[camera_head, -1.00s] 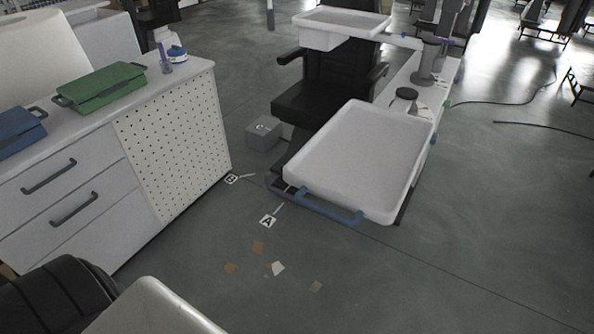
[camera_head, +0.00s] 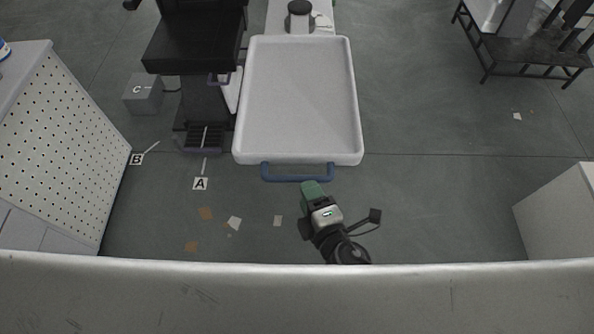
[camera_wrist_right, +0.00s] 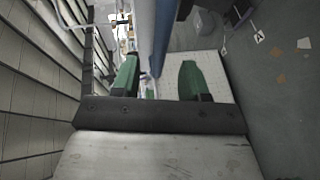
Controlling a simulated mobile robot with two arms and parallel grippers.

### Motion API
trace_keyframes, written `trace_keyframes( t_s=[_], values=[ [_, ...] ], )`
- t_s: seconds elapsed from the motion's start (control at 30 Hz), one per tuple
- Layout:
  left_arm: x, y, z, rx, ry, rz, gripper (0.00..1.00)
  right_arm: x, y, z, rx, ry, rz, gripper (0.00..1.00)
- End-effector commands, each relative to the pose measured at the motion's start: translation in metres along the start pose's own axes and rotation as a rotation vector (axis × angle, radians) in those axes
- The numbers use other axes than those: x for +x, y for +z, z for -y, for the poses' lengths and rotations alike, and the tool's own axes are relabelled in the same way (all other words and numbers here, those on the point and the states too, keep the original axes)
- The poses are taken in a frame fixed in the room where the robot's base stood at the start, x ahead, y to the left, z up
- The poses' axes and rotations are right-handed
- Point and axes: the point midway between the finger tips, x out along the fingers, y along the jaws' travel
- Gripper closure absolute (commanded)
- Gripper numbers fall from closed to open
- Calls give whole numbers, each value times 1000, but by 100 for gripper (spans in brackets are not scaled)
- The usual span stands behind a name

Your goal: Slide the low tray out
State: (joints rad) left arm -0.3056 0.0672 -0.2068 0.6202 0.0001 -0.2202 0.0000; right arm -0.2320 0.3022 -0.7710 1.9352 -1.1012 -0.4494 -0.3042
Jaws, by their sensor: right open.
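The low tray (camera_head: 300,100) is a wide white tray with a raised rim, in the middle of the head view. A blue bar handle (camera_head: 297,179) runs along its near edge. My right gripper (camera_head: 311,187) has green fingers, points at the handle from the near side and is close to it, right of its middle. In the right wrist view the open green fingers (camera_wrist_right: 158,70) stand either side of the blue handle (camera_wrist_right: 166,35). I cannot tell how deep it sits between them, or whether they touch it. My left gripper is not in view.
A perforated cabinet (camera_head: 60,140) is at the left, a white unit (camera_head: 560,220) at the right. Floor markers and scraps lie left of my gripper.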

Motion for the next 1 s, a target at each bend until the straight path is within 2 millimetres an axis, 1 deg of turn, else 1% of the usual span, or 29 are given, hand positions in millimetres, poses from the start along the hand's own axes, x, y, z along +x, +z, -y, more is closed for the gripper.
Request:
trace_keyframes(
  t_s=[0.03,0.1,0.2,0.3,0.47,0.7,0.77,1.0],
  values=[
    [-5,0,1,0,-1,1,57,11,0,-4,-1,3,0,56],
    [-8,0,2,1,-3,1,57,24,-1,-3,0,2,0,56],
    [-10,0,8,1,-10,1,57,39,-1,-2,1,1,-1,56],
    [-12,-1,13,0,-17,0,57,50,0,-1,1,0,0,56],
    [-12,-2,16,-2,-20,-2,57,57,0,0,2,-1,0,56],
    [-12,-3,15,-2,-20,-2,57,58,0,0,3,-1,-1,56],
    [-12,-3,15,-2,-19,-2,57,58,0,0,2,-1,-1,63],
    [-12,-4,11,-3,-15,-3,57,58,0,0,2,-1,0,100]
  ],
)
